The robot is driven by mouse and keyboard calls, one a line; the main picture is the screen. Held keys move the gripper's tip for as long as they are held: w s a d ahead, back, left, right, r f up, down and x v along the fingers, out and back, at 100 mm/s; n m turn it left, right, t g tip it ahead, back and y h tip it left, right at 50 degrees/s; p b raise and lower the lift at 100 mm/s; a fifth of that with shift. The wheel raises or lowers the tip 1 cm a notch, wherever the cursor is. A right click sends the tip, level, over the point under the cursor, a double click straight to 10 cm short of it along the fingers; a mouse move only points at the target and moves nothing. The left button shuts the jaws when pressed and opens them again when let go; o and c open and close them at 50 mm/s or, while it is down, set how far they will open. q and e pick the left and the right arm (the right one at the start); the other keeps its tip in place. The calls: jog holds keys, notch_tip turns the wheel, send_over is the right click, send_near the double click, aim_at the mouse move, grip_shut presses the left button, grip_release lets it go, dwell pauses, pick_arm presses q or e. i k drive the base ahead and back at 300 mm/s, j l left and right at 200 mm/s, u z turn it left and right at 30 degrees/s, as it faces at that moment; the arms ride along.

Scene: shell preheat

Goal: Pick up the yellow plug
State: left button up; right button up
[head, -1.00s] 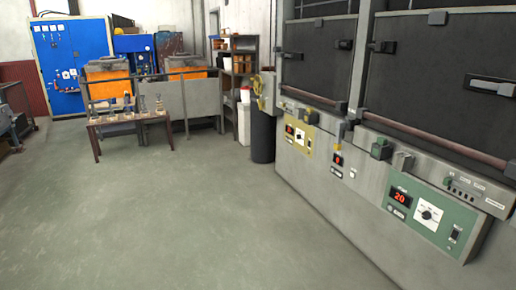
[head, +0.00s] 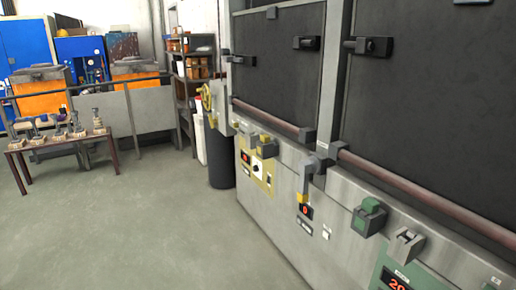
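A yellow plug (head: 267,147) appears to sit in a grey holder on the sloped ledge of the large grey oven, above the yellow control panel (head: 256,170). It is small in the picture, and I cannot tell how firmly it is seated. A grey socket (head: 244,132) with a lid is just to its left. A green plug (head: 370,214) sits further right on the same ledge, next to another grey lidded socket (head: 403,246). Neither of my grippers is in the head view.
A grey lever with a yellow end (head: 303,196) hangs between the two plugs. Reddish-brown bars (head: 270,118) run along the dark oven doors. A black bin (head: 221,170) stands by the oven's far end. A table (head: 60,144) is at left. The floor (head: 150,225) in front is clear.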

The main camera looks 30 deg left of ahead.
aim_at(264, 139)
jog(key=i+u, duration=0.15)
jog(key=u, duration=0.3)
jog(key=i+l+u, duration=0.1)
jog(key=u, duration=0.3)
